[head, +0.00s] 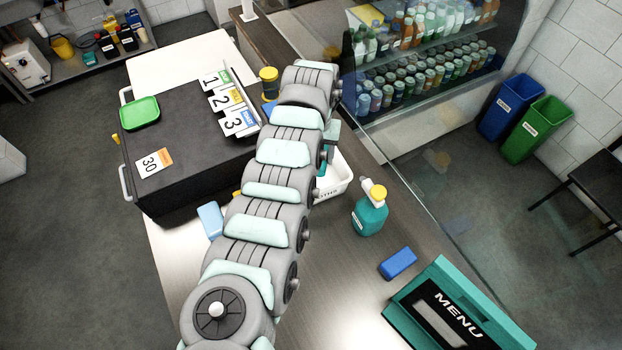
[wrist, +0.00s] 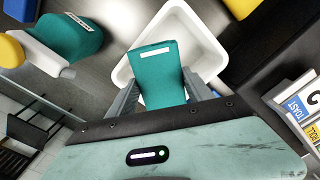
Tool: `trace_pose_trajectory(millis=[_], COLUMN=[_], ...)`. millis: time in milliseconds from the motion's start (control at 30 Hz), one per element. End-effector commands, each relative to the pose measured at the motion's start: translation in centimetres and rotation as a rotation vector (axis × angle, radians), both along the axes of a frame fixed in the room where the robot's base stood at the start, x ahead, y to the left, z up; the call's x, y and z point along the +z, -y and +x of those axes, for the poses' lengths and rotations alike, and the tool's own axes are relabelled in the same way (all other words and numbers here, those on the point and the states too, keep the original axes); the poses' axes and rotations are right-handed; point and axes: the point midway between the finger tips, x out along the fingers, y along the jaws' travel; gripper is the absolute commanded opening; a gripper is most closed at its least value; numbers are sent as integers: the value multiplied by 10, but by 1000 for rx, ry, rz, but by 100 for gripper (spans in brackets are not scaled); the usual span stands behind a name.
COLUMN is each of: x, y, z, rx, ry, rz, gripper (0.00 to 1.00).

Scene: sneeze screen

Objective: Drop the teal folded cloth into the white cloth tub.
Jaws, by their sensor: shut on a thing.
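In the wrist view the teal folded cloth (wrist: 156,75) is held between the two fingers of my gripper (wrist: 160,95). My gripper is shut on it. The white cloth tub (wrist: 196,37) lies behind the cloth in that view, and the cloth overlaps its opening. I cannot tell how far above the tub floor the cloth is. In the head view the tub (head: 341,180) stands on the counter, partly hidden by my arm. My gripper is mostly hidden behind my arm there.
A teal spray bottle (head: 369,215) with a yellow cap stands right of the tub. A blue block (head: 398,263) and a teal menu holder (head: 450,315) lie nearer. A black box (head: 185,150) with number cards is at left. The glass screen (head: 440,200) runs along the right.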

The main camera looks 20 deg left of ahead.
Motion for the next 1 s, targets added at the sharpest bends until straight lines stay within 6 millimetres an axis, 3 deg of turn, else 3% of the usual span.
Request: trace_pose_trajectory(millis=[133,467,500,800,1000], x=[-18,-20,-20,-21,-21], y=[0,0,0,0,0], z=[1,1,1,1,1], rx=[0,0,0,0,0], ry=[4,5,4,4,4], rz=[0,0,0,0,0], gripper=[27,27,62,85,85])
